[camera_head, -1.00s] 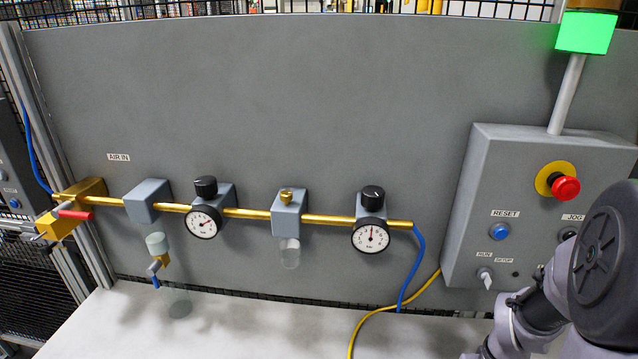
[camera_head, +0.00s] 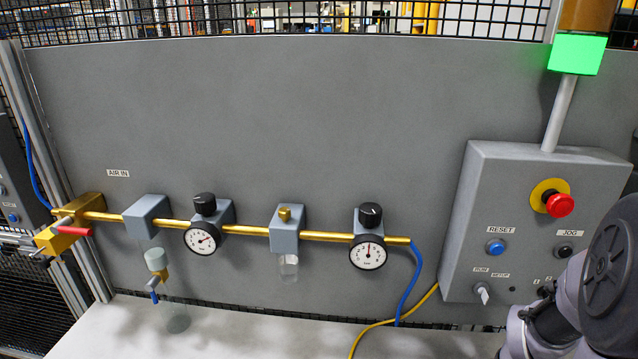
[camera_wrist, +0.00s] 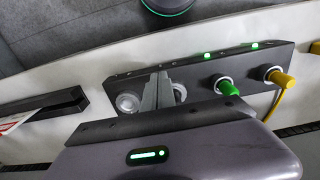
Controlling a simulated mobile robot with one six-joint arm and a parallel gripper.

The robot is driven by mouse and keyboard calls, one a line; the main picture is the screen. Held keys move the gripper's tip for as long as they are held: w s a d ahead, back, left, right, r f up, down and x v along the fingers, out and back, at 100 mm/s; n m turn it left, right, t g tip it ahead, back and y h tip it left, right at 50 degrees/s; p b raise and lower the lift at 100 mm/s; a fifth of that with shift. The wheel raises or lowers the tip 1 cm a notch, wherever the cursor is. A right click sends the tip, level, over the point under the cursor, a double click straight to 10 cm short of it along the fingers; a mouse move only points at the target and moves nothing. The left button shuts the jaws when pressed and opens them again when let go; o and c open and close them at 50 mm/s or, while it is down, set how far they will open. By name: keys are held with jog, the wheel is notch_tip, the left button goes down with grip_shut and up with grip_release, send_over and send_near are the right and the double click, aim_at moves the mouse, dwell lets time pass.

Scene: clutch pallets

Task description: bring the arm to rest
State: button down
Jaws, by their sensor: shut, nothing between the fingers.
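My gripper (camera_wrist: 157,92) shows in the wrist view as two grey fingers close together, shut and empty. It is in front of a dark rail with sockets (camera_wrist: 195,77). A green plug (camera_wrist: 228,88) and a yellow plug (camera_wrist: 278,77) sit in the rail to the right of the fingers. Round pale sockets lie on either side of the fingers, partly hidden. In the head view only part of my arm shows at the lower right; my gripper is out of that view.
A grey control box (camera_head: 500,265) with a red emergency button (camera_head: 560,205) stands near my arm. A brass air line (camera_head: 330,236) with gauges and a blue hose (camera_head: 411,285) crosses the grey panel (camera_head: 300,110). A pale bench (camera_head: 230,340) lies below. The lamp (camera_head: 577,54) is green.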

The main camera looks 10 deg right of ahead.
notch_tip(320, 180, up, 5)
jog(key=p, duration=0.3)
jog(key=shift+f, duration=0.25)
